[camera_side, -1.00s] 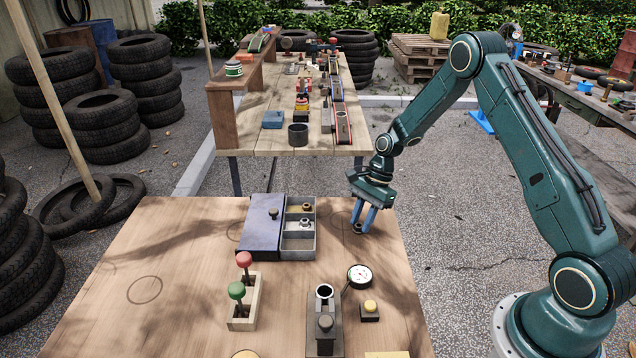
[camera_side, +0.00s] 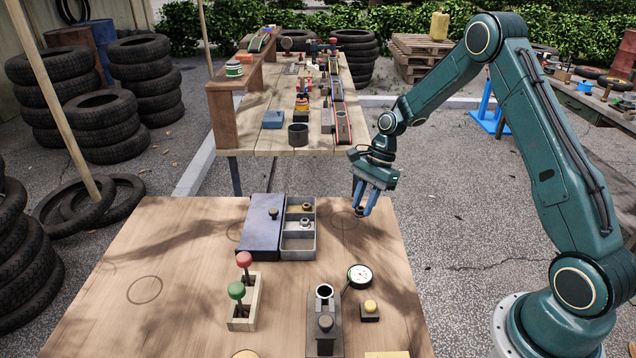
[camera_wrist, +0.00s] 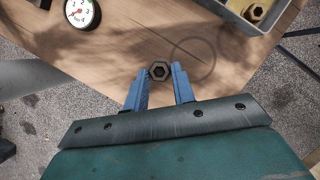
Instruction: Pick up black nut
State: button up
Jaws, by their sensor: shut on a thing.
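The black nut (camera_wrist: 159,71) is a small dark hex nut with a hole, held between the blue fingertips in the wrist view. My gripper (camera_wrist: 160,75) is shut on it. In the side view my gripper (camera_side: 364,210) hangs above the far right part of the wooden table (camera_side: 190,250), with the nut mostly hidden between the fingertips. A drawn circle (camera_wrist: 193,60) on the table shows beside the nut in the wrist view.
A grey compartment tray (camera_side: 300,253) with nuts and a blue-grey lid (camera_side: 260,225) stands left of my gripper. A pressure gauge (camera_side: 360,276), a yellow button (camera_side: 370,308) and red and green levers (camera_side: 240,290) stand nearer the front. The table's left part is clear.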

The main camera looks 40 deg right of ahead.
notch_tip(320, 180, up, 14)
jog(key=shift+r, duration=0.25)
dwell(0.6)
